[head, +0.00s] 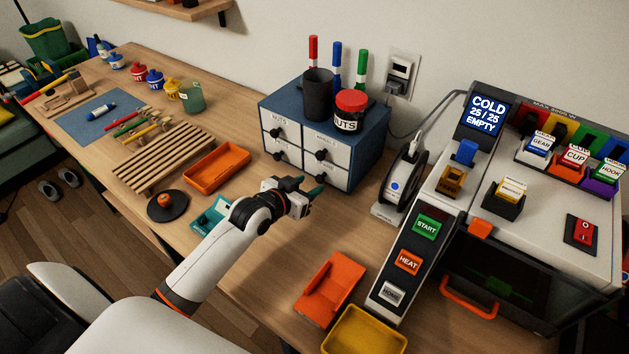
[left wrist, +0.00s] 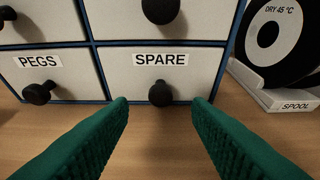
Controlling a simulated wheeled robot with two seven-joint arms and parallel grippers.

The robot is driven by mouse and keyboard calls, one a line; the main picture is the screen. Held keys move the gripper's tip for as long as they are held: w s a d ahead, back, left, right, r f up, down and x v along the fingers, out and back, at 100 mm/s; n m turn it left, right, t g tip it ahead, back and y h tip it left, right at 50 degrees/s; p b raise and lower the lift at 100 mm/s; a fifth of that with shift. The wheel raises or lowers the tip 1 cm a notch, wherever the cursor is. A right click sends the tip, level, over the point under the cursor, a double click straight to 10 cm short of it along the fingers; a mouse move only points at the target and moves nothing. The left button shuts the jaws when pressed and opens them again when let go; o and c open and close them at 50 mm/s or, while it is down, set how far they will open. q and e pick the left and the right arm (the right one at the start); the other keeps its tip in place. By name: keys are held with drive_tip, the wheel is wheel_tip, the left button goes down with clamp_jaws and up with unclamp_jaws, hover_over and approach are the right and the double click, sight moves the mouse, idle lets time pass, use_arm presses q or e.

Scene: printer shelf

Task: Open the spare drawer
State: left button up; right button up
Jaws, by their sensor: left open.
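The spare drawer (left wrist: 190,75) is the lower right drawer of the blue cabinet, with a white front, a SPARE label and a round black knob (left wrist: 161,93). It looks shut, its front level with its neighbours. In the head view the spare drawer (head: 338,178) is partly behind my left gripper (head: 312,191). In the left wrist view the open left gripper (left wrist: 161,106) points at the knob, which appears centred between the two green fingertips. I see no contact between fingers and knob. My right gripper is not in view.
The blue cabinet (head: 374,143) carries a black cup (head: 318,95) and a nuts jar (head: 349,112). A spool holder (head: 404,180) stands close on its right. An orange tray (head: 217,167) and a teal item (head: 212,215) lie left of my gripper. Bare wood lies before the drawers.

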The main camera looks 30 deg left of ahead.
sight(318, 180)
use_arm(q)
drive_tip(key=shift+x, duration=1.75)
clamp_jaws()
drive_tip(key=shift+s, duration=0.1)
